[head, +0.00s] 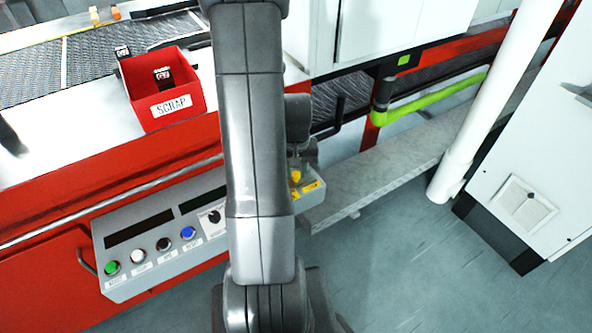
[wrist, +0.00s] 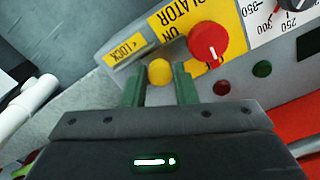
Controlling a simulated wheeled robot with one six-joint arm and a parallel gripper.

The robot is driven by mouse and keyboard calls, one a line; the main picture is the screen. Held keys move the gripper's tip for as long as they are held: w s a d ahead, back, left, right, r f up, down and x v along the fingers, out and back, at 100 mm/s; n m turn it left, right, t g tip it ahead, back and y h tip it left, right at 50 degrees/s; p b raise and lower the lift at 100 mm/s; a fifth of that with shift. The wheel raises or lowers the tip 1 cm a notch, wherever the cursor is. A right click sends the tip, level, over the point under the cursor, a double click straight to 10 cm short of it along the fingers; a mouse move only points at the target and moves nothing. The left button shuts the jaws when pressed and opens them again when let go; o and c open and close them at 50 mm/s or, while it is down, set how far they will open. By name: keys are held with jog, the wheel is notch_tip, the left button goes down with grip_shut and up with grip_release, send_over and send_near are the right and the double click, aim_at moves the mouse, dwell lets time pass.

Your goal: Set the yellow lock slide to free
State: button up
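The yellow lock slide shows as a round yellow knob (wrist: 159,72) in the wrist view, beside a yellow label reading LOCK (wrist: 125,53) with an arrow. In the head view the knob (head: 296,176) shows at the right end of the grey control panel (head: 203,225), just right of my arm. My gripper (wrist: 158,76) is open, with one green finger on each side of the knob. Small gaps show between fingers and knob, and I cannot tell whether either touches. The slide's track is mostly hidden by the gripper.
A red rotary switch (wrist: 208,42) on a yellow plate sits close right of the knob. A dark red button (wrist: 222,88) and a green button (wrist: 262,69) lie farther right. A red SCRAP bin (head: 170,101) stands above the panel. Open floor (head: 400,270) lies to the right.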

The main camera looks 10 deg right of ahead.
grip_shut()
jog(key=shift+w+d, duration=0.35)
jog(key=shift+d, duration=0.55)
jog(key=shift+w+d, duration=0.3)
jog(key=shift+d, duration=0.55)
jog(key=shift+o, duration=0.6)
grip_release()
jog(key=o, duration=0.4)
jog(key=shift+d, duration=0.15)
jog(key=shift+r, duration=0.1)
notch_tip(320, 180, up, 14)
jog(key=p, duration=0.1)
jog(key=shift+f, duration=0.3)
